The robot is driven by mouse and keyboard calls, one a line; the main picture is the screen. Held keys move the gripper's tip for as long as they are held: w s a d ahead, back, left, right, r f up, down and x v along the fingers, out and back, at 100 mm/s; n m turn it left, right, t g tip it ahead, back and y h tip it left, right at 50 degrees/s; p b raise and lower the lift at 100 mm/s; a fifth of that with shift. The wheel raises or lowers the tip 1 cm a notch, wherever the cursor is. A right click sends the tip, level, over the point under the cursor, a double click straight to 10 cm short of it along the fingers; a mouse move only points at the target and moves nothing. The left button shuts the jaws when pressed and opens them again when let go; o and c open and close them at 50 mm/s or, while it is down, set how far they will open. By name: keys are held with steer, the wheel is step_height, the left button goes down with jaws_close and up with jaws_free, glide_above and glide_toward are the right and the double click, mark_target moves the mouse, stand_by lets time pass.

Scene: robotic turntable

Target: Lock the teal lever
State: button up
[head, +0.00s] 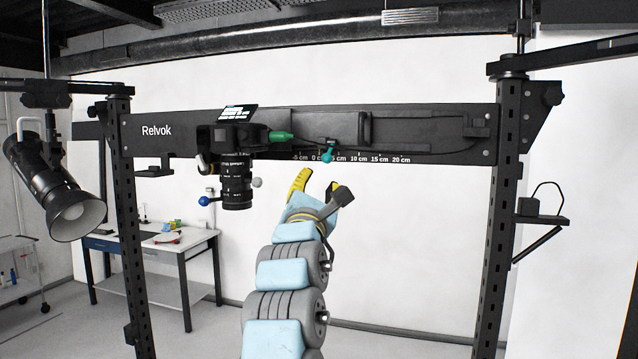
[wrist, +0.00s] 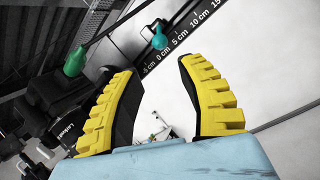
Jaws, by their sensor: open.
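The teal lever (head: 327,156) hangs at the lower edge of the black beam, just above the printed centimetre scale, between the 0 cm and 5 cm marks. In the wrist view the teal lever (wrist: 159,38) shows beyond the fingers, near the top centre. My gripper (head: 318,184) is below the beam and a little below the lever, with its yellow-padded fingers pointing up. In the wrist view my gripper (wrist: 162,105) is open, with nothing between the fingers. The fingers look apart from the lever.
A green knob (head: 281,135) sticks out beside the camera with a lens (head: 237,182), left of the lever. Blue (head: 203,201) and white (head: 257,182) knobs flank the lens. The beam (head: 430,130) runs between two black posts. Below the beam, right of my arm, is free room.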

steer(key=shift+a, duration=0.1)
steer(key=c, duration=0.4)
steer(key=shift+w+a+m+b, duration=0.15)
steer(key=shift+a+m+b, duration=0.15)
steer(key=shift+m, duration=0.2)
jaws_close()
step_height(320, 180, up, 11)
steer(key=m+t+h+p, duration=0.15)
steer(key=m+p, duration=0.35)
steer(key=m, duration=2.3)
glide_above(325, 157)
